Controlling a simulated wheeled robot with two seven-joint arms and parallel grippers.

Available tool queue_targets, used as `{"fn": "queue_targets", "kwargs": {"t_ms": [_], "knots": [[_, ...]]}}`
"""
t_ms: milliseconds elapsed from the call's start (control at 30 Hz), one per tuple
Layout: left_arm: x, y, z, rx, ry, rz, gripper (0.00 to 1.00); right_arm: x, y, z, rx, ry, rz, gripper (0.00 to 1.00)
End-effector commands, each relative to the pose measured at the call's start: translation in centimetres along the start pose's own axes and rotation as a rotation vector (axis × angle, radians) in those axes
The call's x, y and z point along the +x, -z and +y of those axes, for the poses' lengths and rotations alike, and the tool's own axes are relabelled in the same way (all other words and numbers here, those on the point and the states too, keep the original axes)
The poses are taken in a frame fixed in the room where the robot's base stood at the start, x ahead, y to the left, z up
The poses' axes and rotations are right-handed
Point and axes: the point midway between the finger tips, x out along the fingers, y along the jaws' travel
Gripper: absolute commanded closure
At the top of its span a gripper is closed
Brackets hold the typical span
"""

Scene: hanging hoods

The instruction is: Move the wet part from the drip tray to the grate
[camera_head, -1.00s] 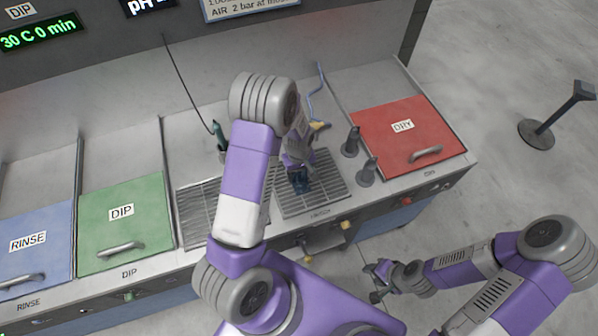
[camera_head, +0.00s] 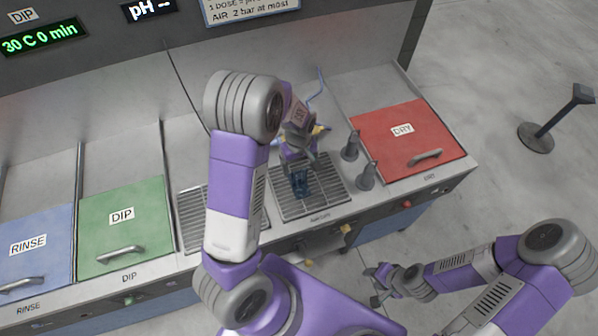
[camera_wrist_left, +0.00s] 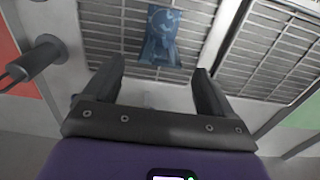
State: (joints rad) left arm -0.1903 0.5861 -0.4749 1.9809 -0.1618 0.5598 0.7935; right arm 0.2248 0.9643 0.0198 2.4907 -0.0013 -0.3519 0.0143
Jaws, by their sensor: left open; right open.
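The blue part (camera_head: 302,183) lies on the right-hand grate (camera_head: 330,200), the one nearest the red DRY lid. In the left wrist view the part (camera_wrist_left: 160,38) rests on the slats, beyond the fingertips. My left gripper (camera_wrist_left: 160,68) is open and empty, apart from the part. In the head view my left gripper (camera_head: 300,163) is just above and behind the part, its fingers partly hidden. A second slatted tray (camera_head: 192,212) is to the left, partly hidden by my left arm. My right gripper (camera_head: 373,285) is open and empty in front of the bench.
Two grey posts (camera_head: 367,176) stand between the right-hand grate and the red DRY lid (camera_head: 400,135). Green DIP (camera_head: 125,215) and blue RINSE (camera_head: 30,255) lids are on the left. A blue hose (camera_head: 317,90) is behind my left gripper. A post stand (camera_head: 540,135) is on the floor.

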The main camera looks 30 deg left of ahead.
Motion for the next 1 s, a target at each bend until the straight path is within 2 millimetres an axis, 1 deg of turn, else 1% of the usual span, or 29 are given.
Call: {"fn": "queue_targets", "kwargs": {"t_ms": [33,100,200,300,433,1000], "knots": [[-1.2,0.1,0.1,0.001,-0.004,0.003,0.15,-0.1,0.0,0.0,0.0,0.0,0.0,0.57],[-2.3,0.0,0.0,0.0,-0.003,0.002,0.15,-0.1,0.0,0.0,0.0,0.0,0.0,0.57],[-3.4,0.0,0.0,0.001,-0.001,0.002,0.15,-0.2,0.0,-0.1,0.0,0.0,0.0,0.57],[-4.0,0.0,0.0,0.001,0.0,0.001,0.15,-0.2,0.0,-0.1,0.0,0.0,0.0,0.57],[-4.3,0.0,0.0,0.001,0.001,0.0,0.15,-0.2,0.0,-0.1,0.0,0.0,0.0,0.57],[-4.2,0.0,0.0,0.0,0.001,0.0,0.15,-0.2,0.0,-0.1,0.0,0.0,0.0,0.57]]}}
